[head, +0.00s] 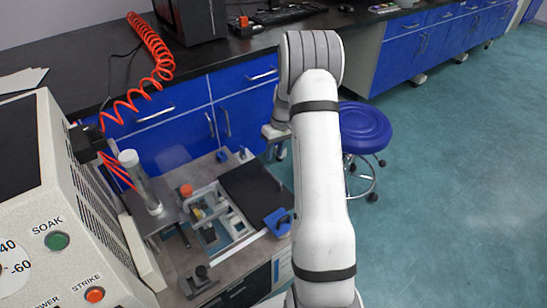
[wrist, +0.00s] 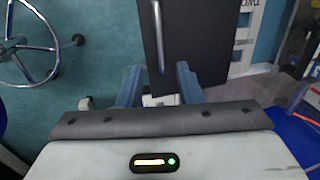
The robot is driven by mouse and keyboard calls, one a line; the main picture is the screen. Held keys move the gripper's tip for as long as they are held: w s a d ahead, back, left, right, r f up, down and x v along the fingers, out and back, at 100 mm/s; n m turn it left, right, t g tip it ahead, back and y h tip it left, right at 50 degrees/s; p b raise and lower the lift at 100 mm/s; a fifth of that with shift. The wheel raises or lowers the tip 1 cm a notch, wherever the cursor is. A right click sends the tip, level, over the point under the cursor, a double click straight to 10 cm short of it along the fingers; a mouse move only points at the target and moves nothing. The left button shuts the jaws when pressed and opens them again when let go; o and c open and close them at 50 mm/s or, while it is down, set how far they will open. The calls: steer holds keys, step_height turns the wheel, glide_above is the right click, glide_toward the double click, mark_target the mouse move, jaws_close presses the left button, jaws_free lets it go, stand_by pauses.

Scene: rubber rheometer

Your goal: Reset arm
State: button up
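My white arm (head: 322,180) rises through the middle of the head view and bends at a grey-banded joint at the top. Its end is mostly hidden behind the arm in that view. In the wrist view my gripper (wrist: 158,85) shows two blue-grey fingers set wide apart, with nothing held between them. Beyond the fingers is a dark panel (wrist: 197,40) with a silver bar. I cannot tell whether the fingers touch it; they look apart from it.
A cream machine (head: 85,200) with SOAK and STRIKE buttons stands at left. A low bench carries a black mat (head: 250,188) and a blue-handled tool (head: 278,222). A blue stool (head: 364,128) stands behind the arm. Blue cabinets (head: 405,50) line the back. Floor at right is clear.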

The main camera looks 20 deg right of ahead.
steer(key=shift+r, duration=0.15)
stand_by(0.3)
steer(key=s+a+r+p, duration=0.3)
steer(key=s+r+p, duration=0.1)
steer(key=r, duration=0.5)
steer(key=s+a+r+t+h+p, duration=0.1)
steer(key=s+a+r+p, duration=0.25)
steer(key=r, duration=0.55)
steer(key=s+a+r+p, duration=0.3)
steer(key=a+r, duration=0.1)
steer(key=r, duration=0.5)
steer(key=s+a+r+m+t+p, duration=0.1)
steer(key=s+a+r+p, duration=0.2)
steer(key=s+r+p, duration=0.2)
steer(key=s+a+r+m+t+h+p, duration=0.1)
steer(key=s+a+r+p, duration=0.2)
steer(key=s+r, duration=0.7)
steer(key=s+p, duration=0.2)
steer(key=s, duration=0.1)
steer(key=shift+s+a+r+p, duration=0.2)
steer(key=shift+s+r+p, duration=0.1)
steer(key=shift+r+p, duration=0.1)
